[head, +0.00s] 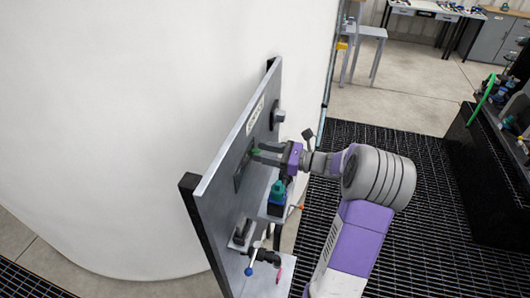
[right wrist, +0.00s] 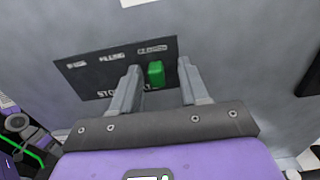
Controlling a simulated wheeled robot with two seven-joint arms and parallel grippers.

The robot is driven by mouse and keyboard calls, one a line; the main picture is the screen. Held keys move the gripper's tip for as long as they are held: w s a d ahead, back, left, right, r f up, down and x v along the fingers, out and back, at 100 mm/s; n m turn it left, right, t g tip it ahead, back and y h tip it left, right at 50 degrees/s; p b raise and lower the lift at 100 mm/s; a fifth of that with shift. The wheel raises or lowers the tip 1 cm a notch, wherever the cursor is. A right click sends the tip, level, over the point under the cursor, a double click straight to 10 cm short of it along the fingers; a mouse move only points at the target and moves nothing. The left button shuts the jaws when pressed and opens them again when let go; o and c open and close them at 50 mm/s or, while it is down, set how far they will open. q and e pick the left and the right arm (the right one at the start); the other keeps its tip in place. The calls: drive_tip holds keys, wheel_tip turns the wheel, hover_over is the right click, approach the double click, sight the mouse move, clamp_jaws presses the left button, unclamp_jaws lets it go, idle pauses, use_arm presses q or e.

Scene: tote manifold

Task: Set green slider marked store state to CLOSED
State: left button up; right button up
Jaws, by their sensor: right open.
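The green slider (right wrist: 156,73) sits on a dark label plate (right wrist: 90,70) on the grey upright panel (head: 231,160). It stands under the rightmost of the plate's printed words, which looks like CLOSED but is blurred. The lower lettering is partly hidden by my gripper. My right gripper (right wrist: 160,88) is open, with one finger on each side of the slider; I cannot tell whether either finger touches it. In the head view my right gripper (head: 262,153) reaches the panel from the right, and the slider (head: 255,152) shows small between its fingers. My left gripper is not in view.
Below my right gripper, a teal and dark fitting (head: 277,192) sits on a small shelf on the panel. A blue-tipped valve lever (head: 250,270) is lower down. A large white tank (head: 130,130) stands behind the panel. Dark grating (head: 425,220) lies to the right.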

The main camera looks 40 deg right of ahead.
drive_tip(key=v, duration=0.7)
drive_tip(key=shift+s+d+b, duration=0.15)
drive_tip(key=shift+s+b, duration=0.1)
drive_tip(key=shift+b, duration=0.1)
